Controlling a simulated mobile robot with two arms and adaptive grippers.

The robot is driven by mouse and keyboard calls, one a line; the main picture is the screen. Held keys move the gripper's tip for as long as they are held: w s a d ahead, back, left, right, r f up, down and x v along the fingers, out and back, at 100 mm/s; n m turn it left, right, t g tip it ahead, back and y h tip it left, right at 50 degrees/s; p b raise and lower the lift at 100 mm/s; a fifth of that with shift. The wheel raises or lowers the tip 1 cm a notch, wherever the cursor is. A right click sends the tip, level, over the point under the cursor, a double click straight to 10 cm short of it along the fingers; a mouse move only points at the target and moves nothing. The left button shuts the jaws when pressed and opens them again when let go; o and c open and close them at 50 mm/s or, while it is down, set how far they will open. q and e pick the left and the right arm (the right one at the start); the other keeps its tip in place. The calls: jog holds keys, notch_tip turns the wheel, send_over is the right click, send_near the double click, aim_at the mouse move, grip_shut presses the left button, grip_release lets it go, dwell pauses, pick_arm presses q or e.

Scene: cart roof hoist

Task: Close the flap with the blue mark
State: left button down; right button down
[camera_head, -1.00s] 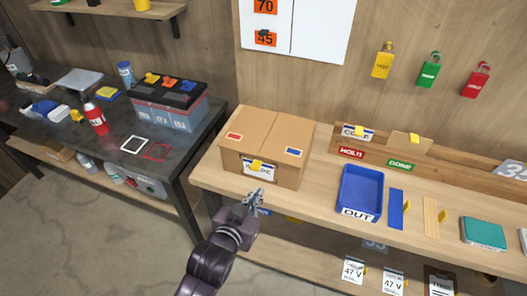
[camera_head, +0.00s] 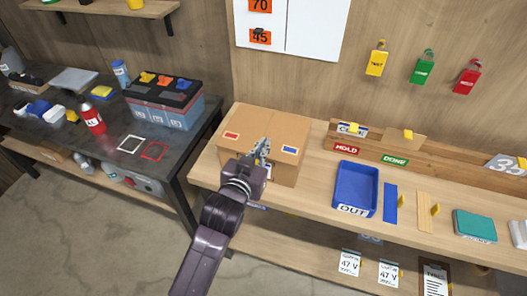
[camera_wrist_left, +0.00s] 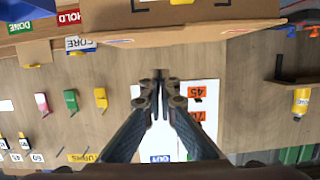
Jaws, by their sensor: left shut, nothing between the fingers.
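The cardboard box (camera_head: 225,160) stands on the wooden bench. Its two top flaps look flat and meet at a middle seam. The left flap carries a red mark (camera_head: 232,135). The right flap carries a blue mark (camera_head: 290,149), also visible in the left wrist view (camera_wrist_left: 121,41). My left gripper (camera_head: 264,145) is shut and empty. It shows in front of the box's top near the front edge, left of the blue mark; contact cannot be told. The wrist view shows its fingertips (camera_wrist_left: 161,76) together, apart from the box there. My right gripper is not in view.
A blue OUT tray (camera_head: 357,189) stands right of the box, with a low wooden rail (camera_head: 440,150) behind. The dark table (camera_head: 100,170) with a battery (camera_head: 165,105) is to the left. Padlocks hang on the wall, including a red one (camera_head: 467,77).

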pick_arm(q)
jog(key=f, duration=0.4)
jog(key=shift+w+p, duration=0.25)
jog(key=shift+p, duration=0.15)
jog(key=shift+f, duration=0.1)
